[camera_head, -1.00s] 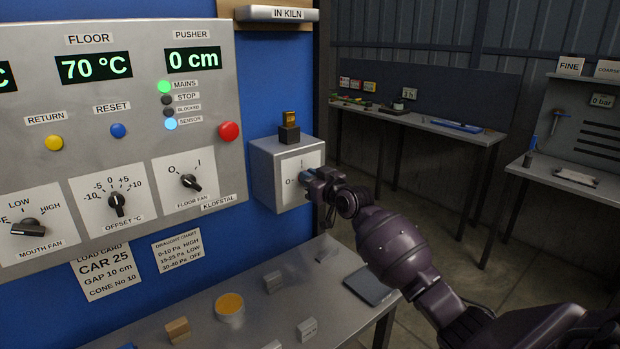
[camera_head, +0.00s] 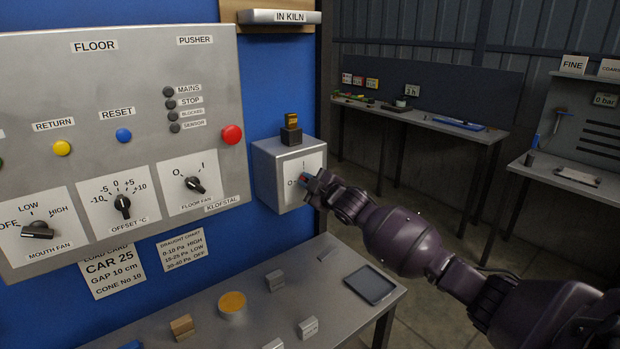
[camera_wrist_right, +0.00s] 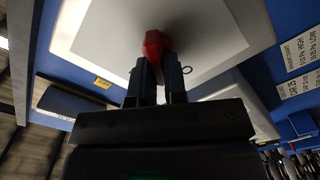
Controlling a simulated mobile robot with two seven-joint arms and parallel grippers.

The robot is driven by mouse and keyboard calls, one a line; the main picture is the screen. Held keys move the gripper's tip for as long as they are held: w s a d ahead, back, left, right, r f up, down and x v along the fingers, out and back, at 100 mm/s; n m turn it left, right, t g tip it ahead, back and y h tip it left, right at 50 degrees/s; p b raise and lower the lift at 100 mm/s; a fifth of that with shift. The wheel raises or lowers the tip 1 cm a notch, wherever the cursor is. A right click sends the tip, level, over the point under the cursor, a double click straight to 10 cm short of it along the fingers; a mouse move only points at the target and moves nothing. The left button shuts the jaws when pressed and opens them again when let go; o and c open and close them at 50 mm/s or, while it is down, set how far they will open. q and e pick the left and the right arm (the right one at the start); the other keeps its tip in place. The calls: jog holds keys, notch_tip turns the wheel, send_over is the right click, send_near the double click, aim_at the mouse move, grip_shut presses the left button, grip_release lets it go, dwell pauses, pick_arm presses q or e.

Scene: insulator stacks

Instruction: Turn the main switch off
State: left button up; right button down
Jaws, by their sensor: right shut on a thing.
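The main switch is a grey box (camera_head: 268,178) on the blue wall, with a white front plate (camera_head: 312,164) marked 0 at the left and I at the top. Its red handle (camera_wrist_right: 156,44) shows in the right wrist view. My right gripper (camera_wrist_right: 160,68) is shut on the red handle, one finger on each side. In the head view my right gripper (camera_head: 312,180) covers most of the handle, so its exact angle is hard to tell. My left gripper is not in view.
The control panel (camera_head: 222,130) with knobs and a red button (camera_head: 232,134) is left of the switch box. A small dark block with a yellow top (camera_head: 291,130) sits on the box. Below is a metal table (camera_head: 250,310) with several small blocks and a dark tablet (camera_head: 370,285).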

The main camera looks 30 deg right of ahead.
jog(key=n, duration=0.3)
jog(key=shift+r+n+p, duration=0.15)
jog(key=shift+n+p, duration=0.15)
jog(key=shift+n, duration=0.1)
jog(key=shift+w+n, duration=0.1)
jog(key=shift+n, duration=1.6)
jog(key=c, duration=1.2)
grip_release()
jog(key=shift+a, duration=0.1)
jog(key=shift+o, duration=0.2)
jog(key=shift+f, duration=0.35)
jog(key=shift+f, duration=0.1)
jog(key=shift+w+f, duration=0.1)
jog(key=shift+w, duration=0.05)
jog(key=s, duration=1)
jog(key=shift+s+d, duration=0.4)
